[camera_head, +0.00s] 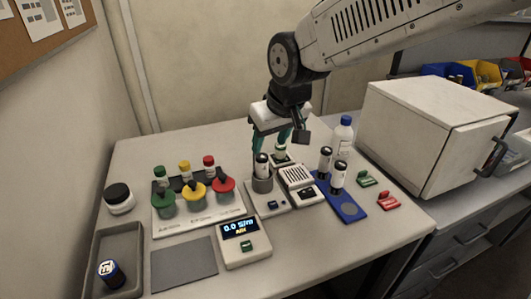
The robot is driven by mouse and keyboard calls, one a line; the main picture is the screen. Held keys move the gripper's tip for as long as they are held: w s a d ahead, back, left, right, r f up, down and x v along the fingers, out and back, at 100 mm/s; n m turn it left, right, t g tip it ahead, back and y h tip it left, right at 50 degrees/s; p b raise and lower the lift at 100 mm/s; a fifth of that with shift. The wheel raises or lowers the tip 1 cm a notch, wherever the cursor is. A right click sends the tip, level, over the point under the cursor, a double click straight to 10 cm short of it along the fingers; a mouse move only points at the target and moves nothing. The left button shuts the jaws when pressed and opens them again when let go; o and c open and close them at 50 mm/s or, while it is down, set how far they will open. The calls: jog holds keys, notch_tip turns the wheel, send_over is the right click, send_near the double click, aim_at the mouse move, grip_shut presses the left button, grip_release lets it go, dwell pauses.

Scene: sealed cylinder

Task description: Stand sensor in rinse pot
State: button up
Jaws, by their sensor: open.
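A white cylinder with a black top (262,160) stands upright in a grey pot (262,185) on a light base; it looks like a sensor. My gripper (270,146) is open, with its teal fingers pointing down close above and around this cylinder's top. I cannot tell whether they touch it. Another small black-topped white cylinder (281,149) stands on a dark base behind, partly hidden by my gripper. Which pot is the rinse pot is not readable.
A white vented device (297,175) stands close right of the pot. A display unit (241,232) reads about 0.0. A grey tray (136,235) holds a dark cylinder (110,272). A white cabinet (430,130) blocks the right.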

jog(key=shift+v, duration=1.15)
